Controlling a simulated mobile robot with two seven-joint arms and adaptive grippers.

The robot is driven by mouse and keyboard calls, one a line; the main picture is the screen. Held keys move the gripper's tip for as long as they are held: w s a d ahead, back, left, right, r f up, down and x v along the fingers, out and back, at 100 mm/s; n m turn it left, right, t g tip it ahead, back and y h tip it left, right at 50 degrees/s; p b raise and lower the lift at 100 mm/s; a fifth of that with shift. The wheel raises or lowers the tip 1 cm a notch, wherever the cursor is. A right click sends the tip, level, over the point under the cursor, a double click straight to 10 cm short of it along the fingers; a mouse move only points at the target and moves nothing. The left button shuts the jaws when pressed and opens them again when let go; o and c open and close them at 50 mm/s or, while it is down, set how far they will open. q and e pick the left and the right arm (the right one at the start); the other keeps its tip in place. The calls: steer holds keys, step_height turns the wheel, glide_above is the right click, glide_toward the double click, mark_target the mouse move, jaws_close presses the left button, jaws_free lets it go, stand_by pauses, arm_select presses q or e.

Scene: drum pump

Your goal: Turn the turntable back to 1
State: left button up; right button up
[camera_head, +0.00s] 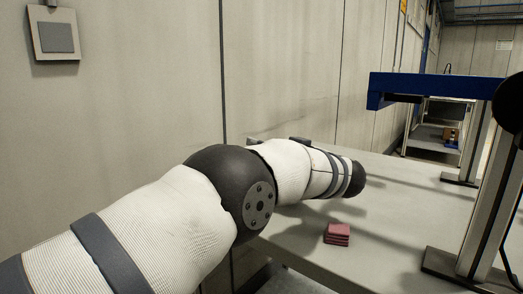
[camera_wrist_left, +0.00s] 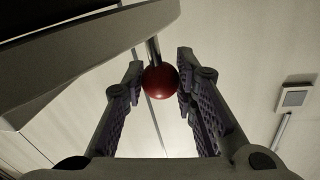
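A red ball knob (camera_wrist_left: 160,80) sits at the end of a short metal rod in the left wrist view. My left gripper (camera_wrist_left: 161,75) has one finger on each side of the ball, close to it. I cannot tell whether the pads touch it. The rod leads up to a large grey body (camera_wrist_left: 75,60) with a dark underside at the upper left; I cannot tell whether this is the turntable. In the head view my left arm reaches across to the table's far edge, and its gripper and the knob are hidden. No number marking shows. My right gripper is not in view.
A grey table (camera_head: 395,215) fills the right of the head view. A small red stack (camera_head: 337,234) lies on it by my arm. A blue beam (camera_head: 430,88) on metal posts (camera_head: 476,210) stands over the right side. A wall (camera_head: 290,70) runs close behind my arm.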

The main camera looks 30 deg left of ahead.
arm_select(q)
steer(key=shift+o, duration=1.4)
steer(key=shift+d, duration=0.1)
steer(key=v, duration=0.7)
steer(key=shift+s+d, duration=0.15)
steer(key=shift+d, duration=0.1)
